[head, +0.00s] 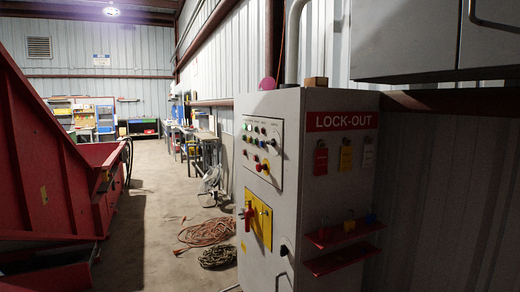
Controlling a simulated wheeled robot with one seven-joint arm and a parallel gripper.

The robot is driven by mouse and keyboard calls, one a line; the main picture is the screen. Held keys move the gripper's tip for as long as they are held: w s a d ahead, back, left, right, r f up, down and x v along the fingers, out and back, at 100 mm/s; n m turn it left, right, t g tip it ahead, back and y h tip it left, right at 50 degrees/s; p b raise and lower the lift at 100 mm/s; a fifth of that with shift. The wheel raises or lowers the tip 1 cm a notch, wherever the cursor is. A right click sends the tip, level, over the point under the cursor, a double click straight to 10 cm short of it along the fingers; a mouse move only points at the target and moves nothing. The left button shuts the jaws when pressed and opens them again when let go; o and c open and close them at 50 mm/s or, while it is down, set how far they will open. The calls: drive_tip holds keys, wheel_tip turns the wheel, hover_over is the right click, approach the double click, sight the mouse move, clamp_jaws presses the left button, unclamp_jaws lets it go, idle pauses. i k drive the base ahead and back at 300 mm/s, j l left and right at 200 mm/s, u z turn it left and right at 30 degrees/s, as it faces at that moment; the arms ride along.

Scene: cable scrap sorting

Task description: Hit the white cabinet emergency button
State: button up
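The white cabinet (305,215) stands right of centre, its front turned toward the left. A pale control panel (277,178) high on its front carries several small lamps and buttons. A red round button (265,164) sits low on this panel, with a touch of yellow beside it; its details are too small to tell. Below the panel, a yellow plate (264,226) bears a red switch handle (249,214). A dark round knob or lock (284,251) sits lower down. My gripper is not in view.
A LOCK-OUT sign (343,121), hanging tags and red shelves (342,260) with padlocks are on the cabinet's right side. Orange cable (203,232) and a dark coil (218,256) lie on the floor. A red machine (50,170) stands left. Open floor (150,235) lies between.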

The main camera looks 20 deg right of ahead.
sight(259, 168)
drive_tip(key=i+j, duration=0.1)
drive_tip(key=i, duration=1.1)
drive_tip(key=i+j, duration=0.1)
drive_tip(key=i, duration=1.05)
drive_tip(key=l+z, duration=0.05)
